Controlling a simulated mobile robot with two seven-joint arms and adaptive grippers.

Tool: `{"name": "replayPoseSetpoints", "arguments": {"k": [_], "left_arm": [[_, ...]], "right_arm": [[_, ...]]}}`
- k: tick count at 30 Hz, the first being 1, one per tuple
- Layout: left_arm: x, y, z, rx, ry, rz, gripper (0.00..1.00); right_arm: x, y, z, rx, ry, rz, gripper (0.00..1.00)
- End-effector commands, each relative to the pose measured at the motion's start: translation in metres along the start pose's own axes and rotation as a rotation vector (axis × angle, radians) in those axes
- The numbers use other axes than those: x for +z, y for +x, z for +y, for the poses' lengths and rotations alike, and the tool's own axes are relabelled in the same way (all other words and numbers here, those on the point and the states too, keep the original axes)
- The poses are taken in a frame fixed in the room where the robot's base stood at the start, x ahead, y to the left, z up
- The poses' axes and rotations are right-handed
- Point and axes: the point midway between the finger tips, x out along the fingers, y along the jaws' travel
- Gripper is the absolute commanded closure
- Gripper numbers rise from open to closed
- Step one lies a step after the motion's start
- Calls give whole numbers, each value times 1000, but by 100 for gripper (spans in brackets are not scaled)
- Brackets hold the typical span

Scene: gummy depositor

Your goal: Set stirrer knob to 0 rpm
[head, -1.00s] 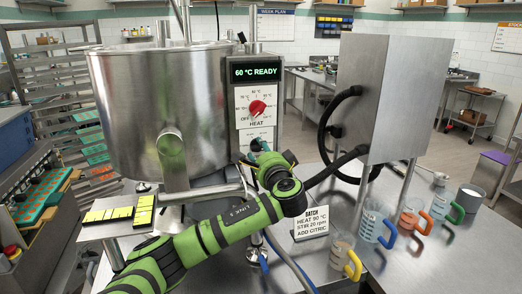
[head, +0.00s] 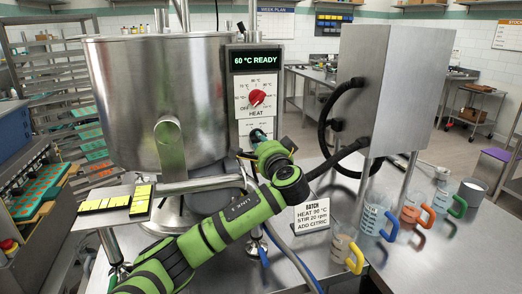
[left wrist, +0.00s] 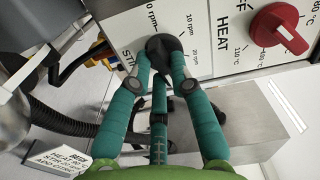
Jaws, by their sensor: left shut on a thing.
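The stirrer knob (left wrist: 164,46) is black and round, on the white STIR panel with rpm marks around it, in the left wrist view. My left gripper (left wrist: 161,62) has its teal fingers closed around the knob's sides. I cannot tell which mark the knob points to. In the head view my left gripper (head: 259,138) reaches the lower part of the control panel and mostly hides the knob. My right gripper is not in view.
The red HEAT knob (head: 257,97) sits just above, under a display (head: 256,60) reading 60 °C READY. A steel kettle (head: 160,100) stands left. A batch card (head: 312,215) and several mugs stand right. A black hose (head: 335,163) passes close to my gripper.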

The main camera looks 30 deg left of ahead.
Motion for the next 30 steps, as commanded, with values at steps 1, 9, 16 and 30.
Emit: {"name": "replayPoseSetpoints", "arguments": {"k": [1, 9, 16, 30], "left_arm": [[1, -1, 8, 3, -46, 0, 100], [-1, -1, 8, 4, -298, 0, 100], [-2, -1, 7, 4, -517, -1, 100], [-4, 0, 4, 6, -962, -2, 100]], "right_arm": [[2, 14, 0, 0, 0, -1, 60], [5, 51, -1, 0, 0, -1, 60], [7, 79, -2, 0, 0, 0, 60], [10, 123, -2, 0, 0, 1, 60]]}}
